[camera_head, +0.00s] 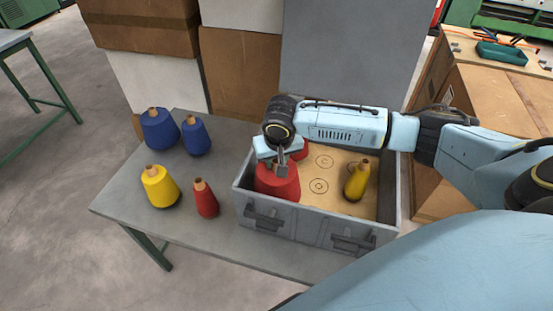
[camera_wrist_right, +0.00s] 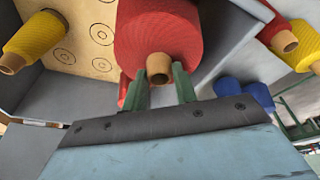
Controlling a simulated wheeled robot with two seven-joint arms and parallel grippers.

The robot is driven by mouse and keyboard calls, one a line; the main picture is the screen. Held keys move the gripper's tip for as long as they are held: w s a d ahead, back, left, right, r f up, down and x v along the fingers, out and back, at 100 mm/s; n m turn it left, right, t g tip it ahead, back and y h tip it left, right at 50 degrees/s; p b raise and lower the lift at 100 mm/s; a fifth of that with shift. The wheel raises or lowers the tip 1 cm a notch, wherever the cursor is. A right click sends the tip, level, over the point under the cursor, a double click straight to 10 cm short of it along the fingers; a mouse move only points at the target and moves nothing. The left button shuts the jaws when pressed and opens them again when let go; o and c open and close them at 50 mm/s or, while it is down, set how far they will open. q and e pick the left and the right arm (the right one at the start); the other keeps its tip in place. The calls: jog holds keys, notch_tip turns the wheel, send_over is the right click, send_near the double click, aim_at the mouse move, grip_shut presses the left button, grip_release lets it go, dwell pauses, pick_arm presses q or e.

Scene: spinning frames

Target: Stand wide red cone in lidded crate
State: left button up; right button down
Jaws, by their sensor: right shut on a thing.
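The wide red cone (camera_head: 277,187) is at the left end of the grey crate (camera_head: 290,222), within its walls and roughly upright. It also shows large in the right wrist view (camera_wrist_right: 168,30). My right gripper (camera_head: 281,166) points down from above and is shut on its tan tip (camera_wrist_right: 160,65). I cannot tell whether the cone's base touches the crate floor. The crate's tan floor has printed ring marks. A yellow cone (camera_head: 357,182) stands at its right end. Another red cone (camera_head: 301,150) stands partly hidden behind the wide one. My left gripper is out of view.
Left of the crate, two blue cones (camera_head: 160,129), a yellow cone (camera_head: 160,187) and a slim red cone (camera_head: 206,199) stand on the grey table (camera_head: 140,216). A tall grey panel (camera_head: 350,55) rises behind the crate. Cardboard boxes (camera_head: 240,75) stand behind the table.

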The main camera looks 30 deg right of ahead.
jog(key=shift+s+a+b+x, duration=0.1)
jog(key=shift+s+b+x, duration=0.15)
jog(key=shift+x, duration=0.8)
jog(key=shift+s+a+b+x, duration=0.15)
jog(key=shift+b+x, duration=0.1)
jog(key=shift+x, duration=0.75)
jog(key=shift+f, duration=0.5)
jog(key=c, duration=1.1)
grip_release()
jog(key=shift+o, duration=0.3)
jog(key=shift+s+f, duration=0.2)
jog(key=shift+s, duration=0.05)
jog(key=p+v, duration=0.1)
jog(key=v, duration=1.2)
jog(key=shift+r+p, duration=0.3)
jog(key=shift+r, duration=0.1)
jog(key=shift+w, duration=0.15)
